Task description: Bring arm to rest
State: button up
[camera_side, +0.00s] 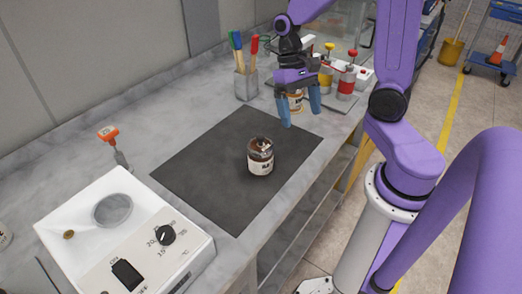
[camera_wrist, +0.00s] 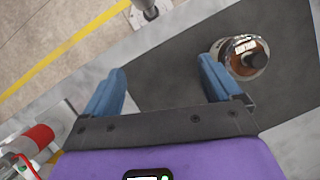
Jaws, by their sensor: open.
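My gripper (camera_side: 299,106) is open and empty, raised above the bench near the back right corner of the dark mat (camera_side: 200,165). Its two blue fingers also show spread apart in the wrist view (camera_wrist: 165,88), with nothing between them. A glass jar (camera_side: 260,157) with a white label and brown contents stands upright on the mat, apart from the gripper. The jar also shows in the wrist view (camera_wrist: 243,58), at the upper right beyond the right finger. My purple arm reaches in from the right.
A white device with a dial (camera_side: 125,235) stands at front left, with an orange-handled tool (camera_side: 115,148) behind it. A holder of brushes (camera_side: 245,80) stands at the back. Bottles with red tops (camera_side: 347,82) and another jar (camera_side: 296,101) are near the gripper.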

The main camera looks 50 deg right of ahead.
jog(key=s+a+r+n+t, duration=0.1)
jog(key=s+a+n+t, duration=0.1)
jog(key=s+a+n, duration=0.2)
jog(key=s+a+r+n+t+h, duration=0.1)
jog(key=s+a+n, duration=0.3)
jog(key=s+n, duration=0.4)
jog(key=shift+a+r+n+t, duration=0.2)
jog(key=shift+r+n+t, duration=0.3)
jog(key=shift+n, duration=1.7)
jog(key=shift+f, duration=0.1)
